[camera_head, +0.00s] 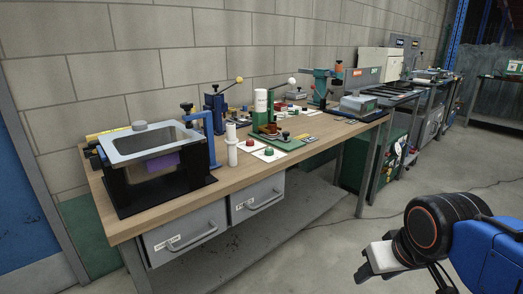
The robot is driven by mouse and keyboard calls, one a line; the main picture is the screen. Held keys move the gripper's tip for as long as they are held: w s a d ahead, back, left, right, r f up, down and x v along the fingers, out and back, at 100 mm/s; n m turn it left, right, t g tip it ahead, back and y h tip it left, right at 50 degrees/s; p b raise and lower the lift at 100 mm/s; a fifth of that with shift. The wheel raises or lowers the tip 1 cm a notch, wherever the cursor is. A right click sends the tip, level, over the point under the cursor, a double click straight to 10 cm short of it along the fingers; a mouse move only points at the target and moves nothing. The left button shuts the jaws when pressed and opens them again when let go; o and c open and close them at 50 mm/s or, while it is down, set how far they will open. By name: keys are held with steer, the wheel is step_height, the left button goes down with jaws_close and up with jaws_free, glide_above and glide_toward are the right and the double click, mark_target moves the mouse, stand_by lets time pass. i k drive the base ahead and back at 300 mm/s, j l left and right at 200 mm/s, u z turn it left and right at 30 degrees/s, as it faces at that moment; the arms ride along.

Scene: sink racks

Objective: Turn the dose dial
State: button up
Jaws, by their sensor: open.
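No dial is clearly marked as the dose dial at this size. A round grey knob (140,126) sits at the back rim of a grey open-topped tank (128,146) in a black stand, at the bench's left end. Small red and green round knobs (268,151) sit on white plates near the bench's front edge, right of the tank; I cannot tell whether any of these is the dial. My gripper (375,268) is at the lower right, open and apart from the bench, over the floor.
The wooden bench (225,184) carries a white upright cylinder (231,144), a blue lever press (214,106) and a green fixture (283,141). Two grey drawers (185,231) hang under its front edge. More machines stand beyond. The floor (320,235) between bench and gripper is mostly clear.

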mark_target(269, 151)
steer(key=i+l+u, duration=0.2)
steer(key=i+l, duration=0.15)
steer(key=l, duration=0.15)
steer(key=i+l+u, duration=0.15)
steer(key=i+l, duration=0.3)
steer(key=i+l+u, duration=0.2)
steer(key=i+l, duration=0.25)
steer(key=i+l+u, duration=0.15)
steer(key=i+l, duration=0.3)
steer(key=l, duration=0.2)
